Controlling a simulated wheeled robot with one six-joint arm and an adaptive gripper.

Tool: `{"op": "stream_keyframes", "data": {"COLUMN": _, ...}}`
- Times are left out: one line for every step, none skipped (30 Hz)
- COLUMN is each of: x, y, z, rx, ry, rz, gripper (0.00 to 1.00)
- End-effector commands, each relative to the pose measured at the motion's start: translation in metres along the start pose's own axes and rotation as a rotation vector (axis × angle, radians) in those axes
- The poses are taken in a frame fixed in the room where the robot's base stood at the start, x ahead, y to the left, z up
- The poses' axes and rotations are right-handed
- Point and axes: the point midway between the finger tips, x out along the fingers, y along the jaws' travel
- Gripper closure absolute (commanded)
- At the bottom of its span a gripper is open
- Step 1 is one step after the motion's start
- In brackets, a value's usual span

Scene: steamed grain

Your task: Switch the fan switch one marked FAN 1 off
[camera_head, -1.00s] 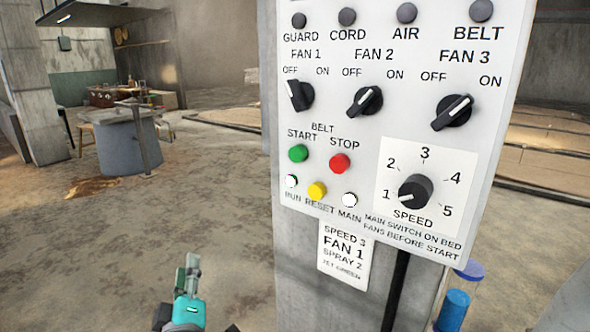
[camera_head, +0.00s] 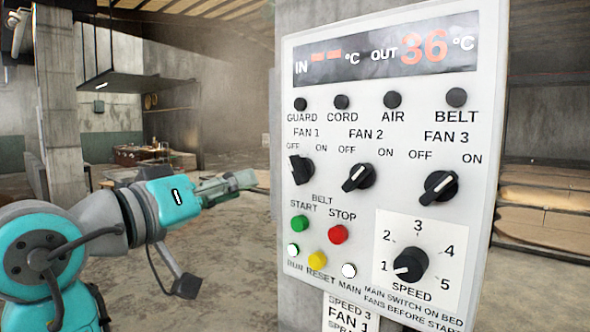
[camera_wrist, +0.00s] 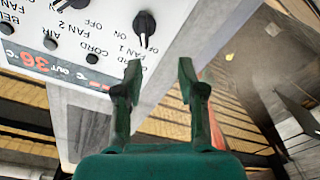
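The FAN 1 switch (camera_head: 300,170) is a black knob at the left of the white control panel (camera_head: 480,130). Its white pointer leans up and left, toward OFF. In the wrist view the panel appears upside down, with the FAN 1 knob (camera_wrist: 145,25) at the top, beyond my fingers. My gripper (camera_head: 245,180) is left of the panel in the head view, apart from the knob. In the wrist view my gripper (camera_wrist: 160,66) has its two fingers spread with nothing between them.
The FAN 2 knob (camera_head: 358,177) and FAN 3 knob (camera_head: 438,186) point toward ON. Below are a green START button (camera_head: 299,222), red STOP button (camera_head: 338,234) and speed dial (camera_head: 410,265). The panel is on a concrete post (camera_head: 305,15). Open floor lies left.

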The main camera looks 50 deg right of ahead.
Motion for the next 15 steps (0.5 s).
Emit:
{"op": "stream_keyframes", "data": {"x": 0.000, "y": 0.009, "z": -0.003, "rx": 0.016, "ry": -0.024, "rz": 0.004, "gripper": 0.60}}
{"op": "stream_keyframes", "data": {"x": -0.001, "y": 0.013, "z": -0.004, "rx": 0.023, "ry": -0.035, "rz": 0.007, "gripper": 0.60}}
{"op": "stream_keyframes", "data": {"x": -0.001, "y": 0.017, "z": -0.005, "rx": 0.029, "ry": -0.048, "rz": 0.010, "gripper": 0.60}}
{"op": "stream_keyframes", "data": {"x": -0.001, "y": 0.019, "z": -0.005, "rx": 0.032, "ry": -0.056, "rz": 0.011, "gripper": 0.60}}
{"op": "stream_keyframes", "data": {"x": -0.001, "y": 0.021, "z": -0.005, "rx": 0.035, "ry": -0.061, "rz": 0.012, "gripper": 0.60}}
{"op": "stream_keyframes", "data": {"x": 0.000, "y": 0.022, "z": -0.006, "rx": 0.038, "ry": -0.066, "rz": 0.013, "gripper": 0.60}}
{"op": "stream_keyframes", "data": {"x": 0.001, "y": 0.023, "z": -0.006, "rx": 0.038, "ry": -0.068, "rz": 0.014, "gripper": 0.60}}
{"op": "stream_keyframes", "data": {"x": 0.003, "y": 0.023, "z": -0.006, "rx": 0.038, "ry": -0.070, "rz": 0.015, "gripper": 0.60}}
{"op": "stream_keyframes", "data": {"x": 0.006, "y": 0.023, "z": -0.005, "rx": 0.038, "ry": -0.071, "rz": 0.016, "gripper": 0.60}}
{"op": "stream_keyframes", "data": {"x": 0.009, "y": 0.023, "z": -0.005, "rx": 0.038, "ry": -0.071, "rz": 0.017, "gripper": 0.60}}
{"op": "stream_keyframes", "data": {"x": 0.012, "y": 0.023, "z": -0.005, "rx": 0.038, "ry": -0.071, "rz": 0.017, "gripper": 0.60}}
{"op": "stream_keyframes", "data": {"x": 0.018, "y": 0.023, "z": -0.004, "rx": 0.038, "ry": -0.070, "rz": 0.017, "gripper": 0.60}}
{"op": "stream_keyframes", "data": {"x": 0.022, "y": 0.023, "z": -0.004, "rx": 0.037, "ry": -0.071, "rz": 0.018, "gripper": 0.60}}
{"op": "stream_keyframes", "data": {"x": 0.027, "y": 0.024, "z": -0.003, "rx": 0.037, "ry": -0.071, "rz": 0.018, "gripper": 0.60}}
{"op": "stream_keyframes", "data": {"x": 0.034, "y": 0.023, "z": -0.003, "rx": 0.037, "ry": -0.070, "rz": 0.018, "gripper": 0.60}}
